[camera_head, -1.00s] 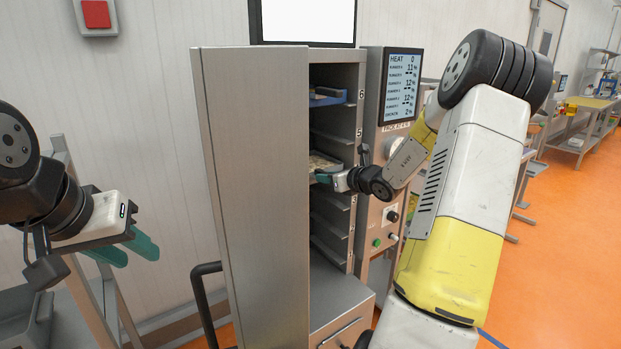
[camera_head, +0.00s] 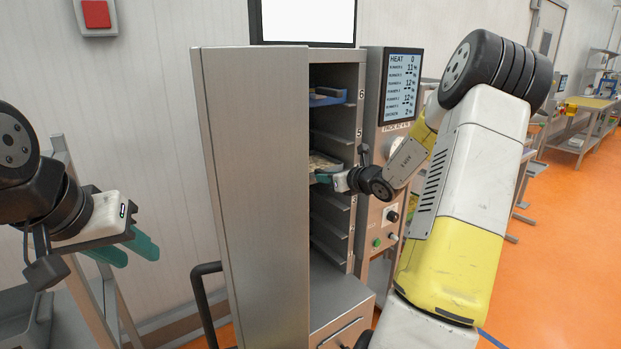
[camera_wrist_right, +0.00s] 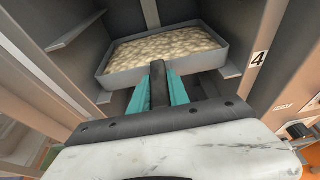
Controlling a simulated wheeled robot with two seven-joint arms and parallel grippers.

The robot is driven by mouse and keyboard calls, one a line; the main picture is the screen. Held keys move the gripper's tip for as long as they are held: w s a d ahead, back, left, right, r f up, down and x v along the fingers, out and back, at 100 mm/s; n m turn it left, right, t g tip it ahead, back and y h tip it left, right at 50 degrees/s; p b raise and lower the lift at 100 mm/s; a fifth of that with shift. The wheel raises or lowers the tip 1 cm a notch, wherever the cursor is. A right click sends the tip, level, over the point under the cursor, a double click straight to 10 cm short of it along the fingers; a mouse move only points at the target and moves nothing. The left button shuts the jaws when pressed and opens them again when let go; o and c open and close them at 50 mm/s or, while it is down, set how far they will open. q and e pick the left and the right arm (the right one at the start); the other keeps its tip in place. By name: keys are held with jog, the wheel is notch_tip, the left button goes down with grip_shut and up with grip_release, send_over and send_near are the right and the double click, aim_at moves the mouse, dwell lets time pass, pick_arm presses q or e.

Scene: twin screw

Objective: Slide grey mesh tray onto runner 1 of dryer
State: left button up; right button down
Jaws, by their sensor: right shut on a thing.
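A grey tray (camera_wrist_right: 125,77) filled with pale beige pieces sits partly inside the dryer (camera_head: 252,200), beside the label 4 in the right wrist view. The tray (camera_head: 338,171) also shows in the head view, small and partly covered. My right gripper (camera_wrist_right: 158,88) is shut on the dark handle (camera_wrist_right: 158,75) at the tray's front. In the head view it is at the dryer's opening. Runners (camera_head: 333,228) show below the tray; the lowest numbers are not readable. My left gripper (camera_head: 134,255) is open and empty, left of the dryer.
A blue tray (camera_head: 327,96) stands near label 6 at the top of the dryer. The dryer's door panel (camera_head: 225,150) is left of the opening. A control panel (camera_head: 400,85) with a screen and knobs stands right. A frame stands beneath my left gripper.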

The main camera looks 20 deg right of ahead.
jog(key=shift+r, duration=0.8)
dwell(0.4)
jog(key=shift+s+d, duration=0.3)
jog(key=shift+s, duration=0.45)
jog(key=shift+s+d, duration=0.25)
jog(key=shift+s, duration=0.55)
jog(key=shift+s+d, duration=0.3)
jog(key=shift+s, duration=0.55)
jog(key=s+d, duration=0.2)
jog(key=s, duration=0.6)
jog(key=s+d, duration=0.3)
jog(key=s, duration=0.5)
jog(key=shift+d, duration=0.3)
